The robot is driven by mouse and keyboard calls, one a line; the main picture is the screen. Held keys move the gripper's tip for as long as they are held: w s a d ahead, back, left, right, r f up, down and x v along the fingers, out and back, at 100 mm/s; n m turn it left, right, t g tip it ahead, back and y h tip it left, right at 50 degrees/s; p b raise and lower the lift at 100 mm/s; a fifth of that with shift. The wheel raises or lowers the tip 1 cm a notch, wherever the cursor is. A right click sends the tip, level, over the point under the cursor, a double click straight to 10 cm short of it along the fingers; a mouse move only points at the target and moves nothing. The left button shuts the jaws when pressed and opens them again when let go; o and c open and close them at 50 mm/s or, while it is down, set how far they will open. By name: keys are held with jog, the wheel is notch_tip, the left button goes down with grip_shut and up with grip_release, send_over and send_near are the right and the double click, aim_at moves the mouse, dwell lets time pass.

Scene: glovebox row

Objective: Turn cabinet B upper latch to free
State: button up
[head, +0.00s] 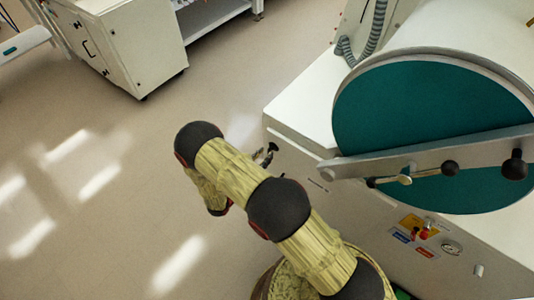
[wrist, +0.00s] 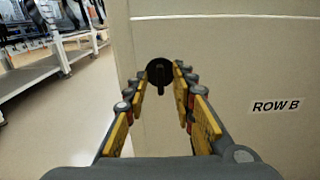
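In the wrist view a dark round latch (wrist: 160,70) with a short black lever hanging about straight down sits on the pale panel of the cabinet (wrist: 225,60), left of a "ROW B" label (wrist: 276,105). My gripper (wrist: 162,78) is open, with one yellow-padded finger on each side of the latch. Gaps show between fingers and lever; I cannot tell whether the tips touch the panel. In the head view a small black fitting (head: 272,147) shows on the cabinet's left side, beside my arm. My arm mostly hides the gripper there.
A teal round door (head: 430,110) with a grey bar (head: 430,157) and black knobs is on the cabinet's top right. Gauges and a red button (head: 423,234) sit below it. A white drawer unit (head: 130,45) stands at back left. The floor (head: 90,210) at left is clear.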

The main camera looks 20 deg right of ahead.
jog(key=shift+x, duration=1.2)
jog(key=shift+c, duration=1)
jog(key=c, duration=0.4)
grip_shut()
